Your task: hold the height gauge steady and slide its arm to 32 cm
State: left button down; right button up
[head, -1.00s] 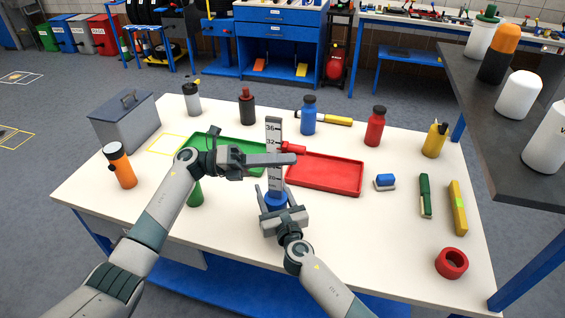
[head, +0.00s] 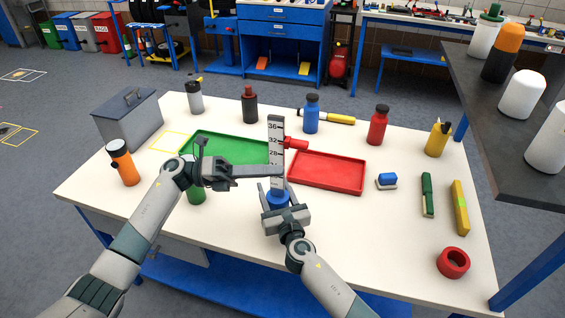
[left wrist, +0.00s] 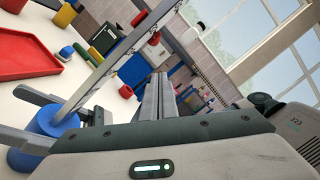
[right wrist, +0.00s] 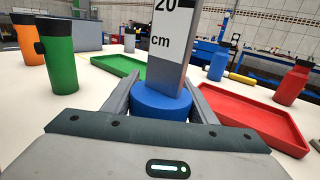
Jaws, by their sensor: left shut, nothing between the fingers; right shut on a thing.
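The height gauge is a grey upright post (head: 276,125) with a marked scale on a blue round base (right wrist: 161,100). Its red arm (head: 296,143) sticks out to the right, about level with or slightly below the 32 mark. My right gripper (head: 276,191) is shut around the blue base, one finger on each side in the right wrist view. My left gripper (head: 276,171) is shut and empty, its fingers level across the post below the red arm, with a gap between. They hide part of the lower scale. The post also shows in the left wrist view (left wrist: 115,57).
A green tray (head: 225,140) lies behind to the left and a red tray (head: 328,171) to the right. A green bottle (head: 196,192) stands under my left forearm. Blue (head: 311,115) and red (head: 378,125) bottles stand behind.

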pick_arm(q)
jog(key=a+f, duration=0.1)
jog(key=a, duration=0.6)
jog(key=shift+w+a, duration=0.15)
jog(key=shift+w, duration=0.2)
pick_arm(e)
jog(key=o, duration=1.4)
jog(key=v, duration=1.2)
